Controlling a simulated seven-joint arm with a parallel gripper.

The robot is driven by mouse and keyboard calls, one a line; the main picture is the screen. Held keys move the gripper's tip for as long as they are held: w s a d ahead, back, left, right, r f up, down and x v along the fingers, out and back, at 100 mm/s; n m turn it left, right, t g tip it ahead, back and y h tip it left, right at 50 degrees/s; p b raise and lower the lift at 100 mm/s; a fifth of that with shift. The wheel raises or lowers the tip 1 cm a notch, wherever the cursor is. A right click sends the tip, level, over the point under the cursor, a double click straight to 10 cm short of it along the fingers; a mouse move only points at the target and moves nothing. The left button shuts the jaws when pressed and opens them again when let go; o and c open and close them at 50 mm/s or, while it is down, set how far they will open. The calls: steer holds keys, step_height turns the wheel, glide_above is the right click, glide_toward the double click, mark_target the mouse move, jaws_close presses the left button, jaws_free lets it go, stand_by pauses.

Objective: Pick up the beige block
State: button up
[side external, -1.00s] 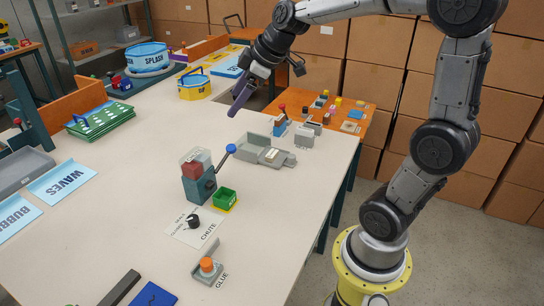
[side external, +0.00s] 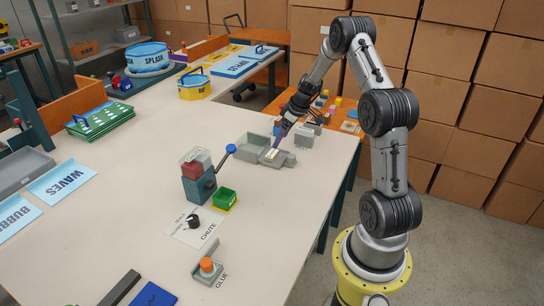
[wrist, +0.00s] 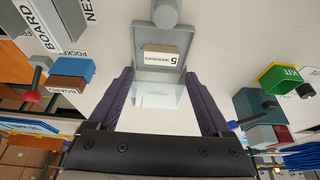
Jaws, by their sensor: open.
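The beige block (wrist: 160,52) lies in the shallow end of a grey tray (wrist: 140,32) and carries a white label with a 5 on it. In the side view the block (side external: 271,155) shows small and pale in the same tray (side external: 250,148). My gripper (wrist: 158,76) is open, with its two purple fingers spread wider than the block. In the wrist view the block appears just beyond and between the fingertips. In the side view my gripper (side external: 277,147) points down close above the block; the exact gap cannot be told.
A grey box (side external: 303,138) and a blue block with a red-knobbed lever stand near the tray. A teal press (side external: 199,186) with a blue-knobbed lever and a green bin (side external: 225,198) stand in front. The table's right edge is close to the tray.

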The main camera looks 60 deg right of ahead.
mark_target(272, 153)
steer(key=shift+x, duration=3.95)
steer(key=shift+w+a+r, duration=0.1)
steer(key=shift+w, duration=0.05)
steer(key=c, duration=1)
